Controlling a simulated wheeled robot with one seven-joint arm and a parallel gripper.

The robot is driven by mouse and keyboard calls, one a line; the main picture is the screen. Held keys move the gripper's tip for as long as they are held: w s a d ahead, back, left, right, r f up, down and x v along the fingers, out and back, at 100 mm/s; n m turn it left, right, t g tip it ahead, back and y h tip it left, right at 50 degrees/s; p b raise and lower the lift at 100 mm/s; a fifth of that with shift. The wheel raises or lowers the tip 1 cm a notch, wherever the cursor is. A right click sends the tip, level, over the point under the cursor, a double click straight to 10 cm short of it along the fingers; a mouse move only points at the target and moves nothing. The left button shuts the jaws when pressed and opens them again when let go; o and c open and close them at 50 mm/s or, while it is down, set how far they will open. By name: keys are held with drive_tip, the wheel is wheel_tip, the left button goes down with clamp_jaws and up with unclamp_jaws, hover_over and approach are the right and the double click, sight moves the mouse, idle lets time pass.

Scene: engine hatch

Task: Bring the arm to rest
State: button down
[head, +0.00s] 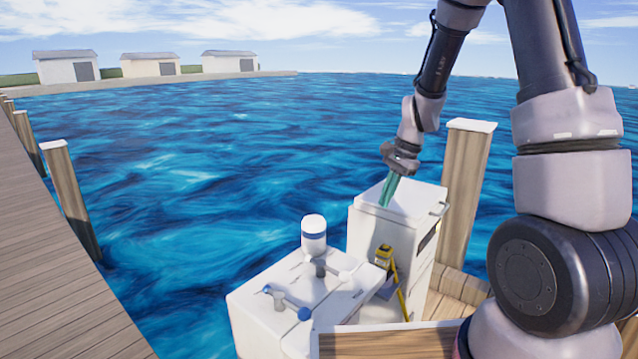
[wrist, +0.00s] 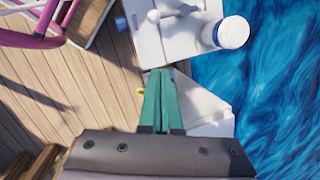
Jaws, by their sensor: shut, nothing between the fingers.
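My gripper (head: 388,191) has green fingers and points down over the tall white cabinet (head: 395,232) in the head view. Its fingertips appear in front of or just above the cabinet's top; I cannot tell whether they touch it. In the wrist view the green fingers (wrist: 157,76) lie together, shut, with nothing between them. My arm bends down from the upper right of the head view.
A white box (head: 290,300) with valve handles (head: 288,302) and a white, blue-banded canister (head: 314,235) stands left of the cabinet. A yellow tool (head: 384,256) is by the cabinet. Wooden posts (head: 466,170), a dock (head: 50,260) and water surround this.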

drive_tip(key=s+d+r+n+t, duration=0.15)
drive_tip(key=s+r, duration=0.25)
drive_tip(key=r, duration=0.5)
drive_tip(key=s+r+n+t, duration=0.2)
drive_tip(key=s+r+n, duration=0.15)
drive_tip(key=r, duration=0.45)
drive_tip(key=s+d+r+n+t+h, duration=0.1)
drive_tip(key=s+d+r+n+t, duration=0.1)
drive_tip(key=s+r, duration=0.7)
drive_tip(key=s+d+t, duration=0.1)
drive_tip(key=s, duration=0.2)
drive_tip(key=shift+s+n, duration=0.3)
